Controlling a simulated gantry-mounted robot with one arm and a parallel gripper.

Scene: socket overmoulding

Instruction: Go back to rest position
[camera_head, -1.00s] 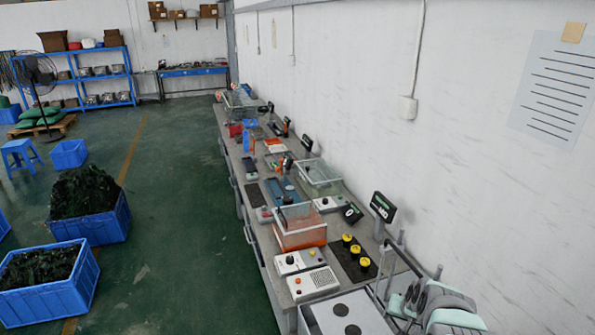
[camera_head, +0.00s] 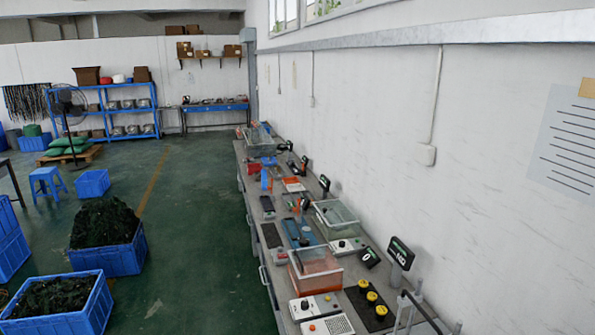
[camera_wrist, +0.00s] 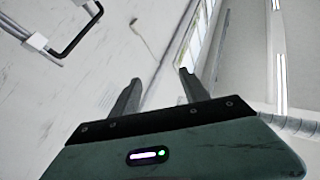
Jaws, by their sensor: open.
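My gripper (camera_wrist: 158,88) shows in the wrist view with its two dark fingers apart and nothing between them. It points toward the white wall, with a window strip and the ceiling behind the fingers. In the head view my gripper is out of the picture. The long grey workbench (camera_head: 285,305) runs along the right wall. On it are an orange-filled clear bin (camera_head: 315,268), a black plate with yellow knobs (camera_head: 371,300) and a white control box (camera_head: 316,306).
Small display units (camera_head: 400,252) stand along the bench's wall side. Blue crates with dark material (camera_head: 112,258) stand on the floor at left. A blue stool (camera_head: 47,182) and a fan (camera_head: 68,103) are farther back. The green floor between crates and bench is clear.

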